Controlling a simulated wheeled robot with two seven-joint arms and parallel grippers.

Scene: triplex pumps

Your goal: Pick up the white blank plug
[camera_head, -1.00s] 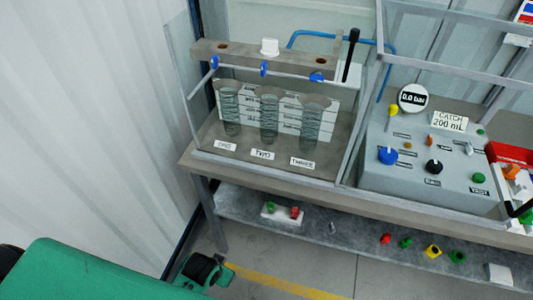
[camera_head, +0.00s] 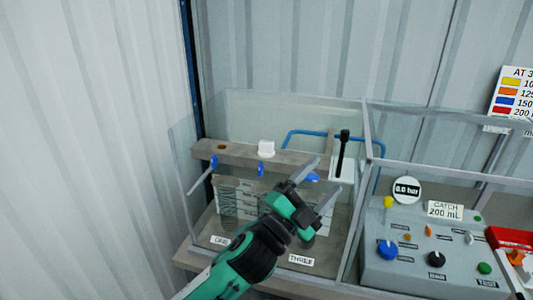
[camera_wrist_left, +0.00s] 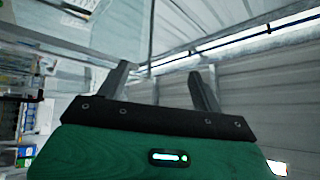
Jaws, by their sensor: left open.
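The white blank plug (camera_head: 266,148) stands upright on the grey-brown beam (camera_head: 222,153) inside the clear-walled case, in the head view. My left gripper (camera_head: 318,183) is in front of the case, lower and to the right of the plug in the picture, with its fingers pointing up and right. It is open and empty, apart from the plug. Its two spread fingers also show in the left wrist view (camera_wrist_left: 163,82), with nothing between them. The plug cannot be made out in the wrist view. My right gripper is not in view.
Blue handles (camera_head: 214,161) sit along the beam's front, and a black-handled lever (camera_head: 343,150) stands to its right. The clear case has a grey frame (camera_head: 365,135). A control panel (camera_head: 405,225) with a gauge (camera_head: 407,189) stands at right. My arm hides part of the spring columns.

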